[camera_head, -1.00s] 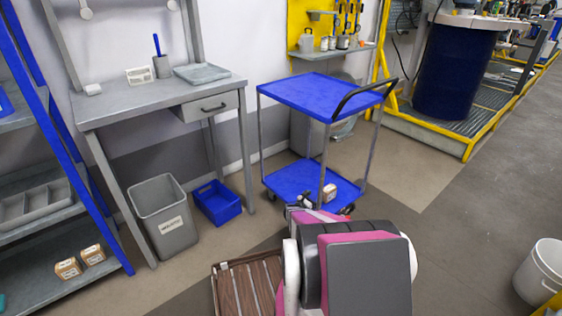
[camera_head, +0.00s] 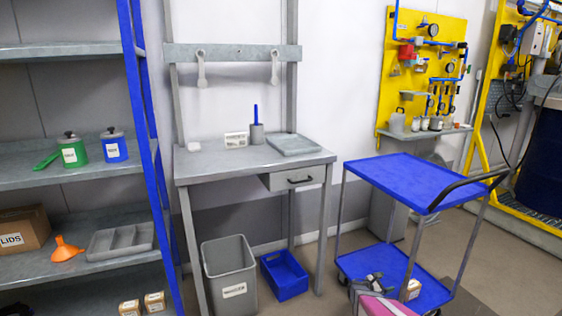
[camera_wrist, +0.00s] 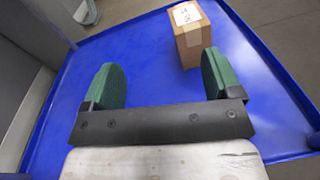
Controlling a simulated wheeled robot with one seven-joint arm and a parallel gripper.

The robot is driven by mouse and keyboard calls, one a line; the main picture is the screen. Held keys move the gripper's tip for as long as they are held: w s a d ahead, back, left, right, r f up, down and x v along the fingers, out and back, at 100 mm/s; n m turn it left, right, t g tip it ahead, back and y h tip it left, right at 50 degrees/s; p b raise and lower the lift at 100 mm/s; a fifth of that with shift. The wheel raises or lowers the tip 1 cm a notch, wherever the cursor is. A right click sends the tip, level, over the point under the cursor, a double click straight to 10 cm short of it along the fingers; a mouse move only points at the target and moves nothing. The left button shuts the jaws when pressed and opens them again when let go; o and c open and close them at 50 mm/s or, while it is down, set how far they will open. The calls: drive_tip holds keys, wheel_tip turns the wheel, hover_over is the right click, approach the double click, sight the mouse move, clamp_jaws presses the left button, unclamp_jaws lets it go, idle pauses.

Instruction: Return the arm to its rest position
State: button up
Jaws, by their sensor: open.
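My gripper (camera_wrist: 162,80) is open in the wrist view, its two green pads wide apart with nothing between them. It is over the blue lower shelf (camera_wrist: 150,40) of the cart. A small brown labelled box (camera_wrist: 190,33) stands on that shelf just beyond the right pad. In the head view my gripper (camera_head: 367,283) is at the lower shelf, left of the small box (camera_head: 412,289). Its fingers are small and partly hidden there. A pink part of my arm shows at the bottom edge.
The blue cart (camera_head: 415,179) has a bare top shelf above the gripper and thin grey posts. A grey workbench (camera_head: 250,162) stands to its left, with a grey bin (camera_head: 229,272) and a blue crate (camera_head: 284,275) below. A shelving rack (camera_head: 75,178) is at far left.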

drive_tip(key=s+a+r+m+g+y, duration=0.2)
drive_tip(key=s+a+r+m+y, duration=0.6)
drive_tip(key=a+r, duration=0.6)
drive_tip(key=s+a+r+m+g+y, duration=0.3)
drive_tip(key=s+a+r+m+y, duration=0.5)
drive_tip(key=a, duration=1)
drive_tip(key=s+r+m, duration=0.3)
drive_tip(key=s+r, duration=0.3)
drive_tip(key=s, duration=0.1)
drive_tip(key=shift+r+m, duration=0.3)
drive_tip(key=shift+m, duration=0.1)
drive_tip(key=shift+a, duration=0.1)
